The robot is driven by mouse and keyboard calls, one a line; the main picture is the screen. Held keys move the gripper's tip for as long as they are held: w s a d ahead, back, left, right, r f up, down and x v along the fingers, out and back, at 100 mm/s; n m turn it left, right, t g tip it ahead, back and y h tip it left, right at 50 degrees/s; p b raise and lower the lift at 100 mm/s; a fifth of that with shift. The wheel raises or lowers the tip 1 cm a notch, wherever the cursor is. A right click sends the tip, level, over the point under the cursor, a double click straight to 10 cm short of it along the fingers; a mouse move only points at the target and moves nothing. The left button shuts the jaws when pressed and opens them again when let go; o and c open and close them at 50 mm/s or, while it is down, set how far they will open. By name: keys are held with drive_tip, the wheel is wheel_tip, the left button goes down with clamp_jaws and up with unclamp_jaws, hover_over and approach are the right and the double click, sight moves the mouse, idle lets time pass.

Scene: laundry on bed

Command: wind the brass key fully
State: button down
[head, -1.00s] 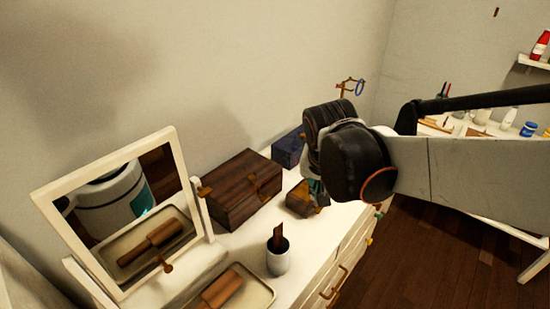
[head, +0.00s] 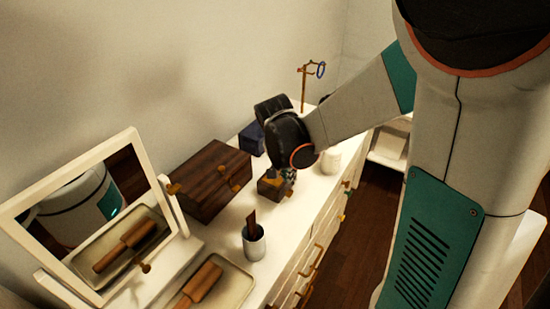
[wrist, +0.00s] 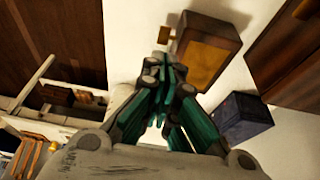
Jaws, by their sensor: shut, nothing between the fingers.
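A small wooden box (head: 270,188) stands on the white dresser, partly hidden by my gripper. In the wrist view this brown box (wrist: 208,50) has an amber-coloured panel. A small brass key (wrist: 165,34) sticks out of its side there; in the head view I cannot make the key out clearly. My gripper (wrist: 168,74) shows shut teal fingers with nothing held. Its tips appear just short of the key and beside the box in the wrist view; contact cannot be told. In the head view my gripper (head: 290,178) is low beside the box.
A brass stand (head: 304,88) with a blue ring is behind.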

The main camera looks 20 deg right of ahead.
sight(288, 193)
drive_tip(key=b+x, duration=0.2)
drive_tip(key=x, duration=0.5)
drive_tip(key=shift+d+b, duration=0.1)
drive_tip(key=shift+b, duration=0.2)
drive_tip(key=shift+w+d+f, duration=0.1)
drive_tip(key=shift+w+d, duration=0.05)
idle(1.3)
